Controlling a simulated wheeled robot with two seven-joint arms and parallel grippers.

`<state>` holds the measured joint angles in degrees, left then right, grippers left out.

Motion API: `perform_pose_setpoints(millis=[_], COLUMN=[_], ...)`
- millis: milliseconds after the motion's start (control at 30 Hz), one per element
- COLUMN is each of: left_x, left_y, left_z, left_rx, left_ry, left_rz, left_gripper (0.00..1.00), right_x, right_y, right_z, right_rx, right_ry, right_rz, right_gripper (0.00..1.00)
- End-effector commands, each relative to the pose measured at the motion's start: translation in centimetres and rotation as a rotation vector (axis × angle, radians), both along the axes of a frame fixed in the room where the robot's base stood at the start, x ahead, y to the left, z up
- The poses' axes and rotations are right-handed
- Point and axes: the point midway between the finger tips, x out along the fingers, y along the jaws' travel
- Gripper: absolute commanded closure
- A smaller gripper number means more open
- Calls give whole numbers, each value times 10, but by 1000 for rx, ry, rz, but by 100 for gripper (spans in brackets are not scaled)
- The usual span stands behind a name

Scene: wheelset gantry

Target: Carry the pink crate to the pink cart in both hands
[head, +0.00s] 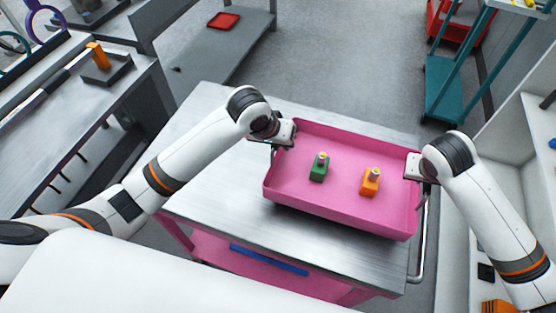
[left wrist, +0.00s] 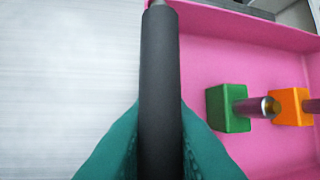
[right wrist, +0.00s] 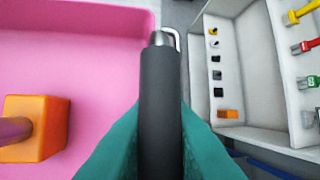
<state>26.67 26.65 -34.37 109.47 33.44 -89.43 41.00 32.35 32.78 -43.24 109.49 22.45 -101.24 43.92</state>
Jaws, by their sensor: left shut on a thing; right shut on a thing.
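The pink crate (head: 330,205) is over the right part of the metal top of the pink cart (head: 215,150). I cannot tell whether it rests on the top or is just above it. A green block (head: 318,170) and an orange block (head: 370,185), each with a metal peg, stand upright inside. My left gripper (head: 272,143) is shut on the dark bar handle (left wrist: 160,90) at the crate's left side. My right gripper (head: 421,183) is shut on the dark bar handle (right wrist: 164,100) at its right side. The teal fingers are partly hidden behind the bars.
A grey workbench (head: 60,120) stands at left, and a grey table with a red tray (head: 223,20) at the back. A teal cart (head: 445,85) is at back right. White shelving (right wrist: 250,80) with small parts stands close at right. Floor beyond the cart is clear.

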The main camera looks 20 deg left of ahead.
Motion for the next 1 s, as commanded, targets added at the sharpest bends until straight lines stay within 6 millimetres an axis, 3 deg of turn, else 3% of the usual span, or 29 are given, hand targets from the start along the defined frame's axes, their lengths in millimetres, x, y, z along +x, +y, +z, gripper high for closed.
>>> perform_pose_setpoints(millis=[967, 1000], left_x=[1, 0], left_y=[0, 0], left_z=[-48, -49], left_rx=[-1, 0], left_ry=[-3, 0], left_rz=[0, 0], left_gripper=[100, 82], right_x=[1, 0], right_y=[0, 0], right_z=[-48, -49], right_rx=[1, 0], right_ry=[-3, 0], right_rz=[0, 0], right_gripper=[100, 82])
